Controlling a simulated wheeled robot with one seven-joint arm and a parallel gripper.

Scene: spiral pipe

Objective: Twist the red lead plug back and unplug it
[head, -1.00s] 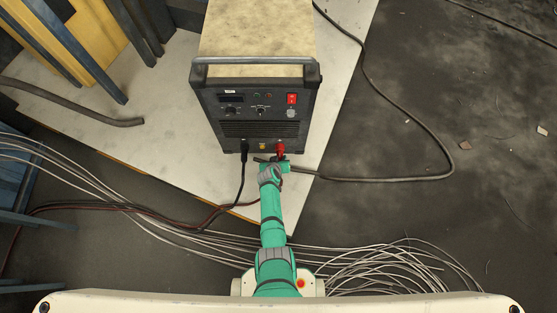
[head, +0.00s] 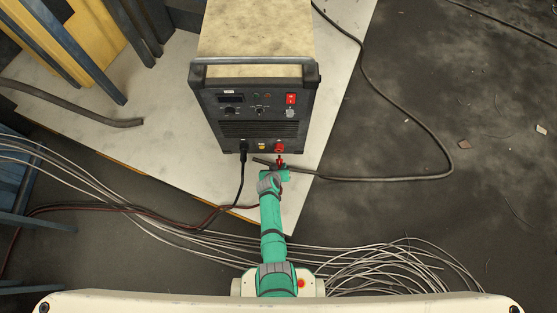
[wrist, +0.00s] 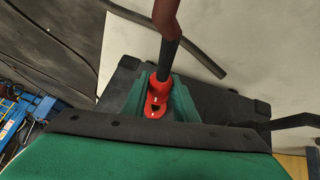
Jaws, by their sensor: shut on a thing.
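The red lead plug (head: 281,160) is in front of the welding machine's front panel, just below the red socket (head: 279,147) at the lower right. A narrow dark gap seems to part plug and socket. My gripper (head: 281,167) is shut on the plug. In the wrist view the red plug (wrist: 156,98) sits between the two green fingers, and its dark red lead runs up out of frame. The plug's tip is hard to make out. The welding machine (head: 258,105) stands upright on a pale board.
A black plug (head: 243,147) with its cable is in the left socket. A thick dark cable (head: 375,179) runs right from near my gripper. Thin loose wires (head: 370,268) lie across the floor in front. Yellow and blue frames stand at the left. The right floor is mostly clear.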

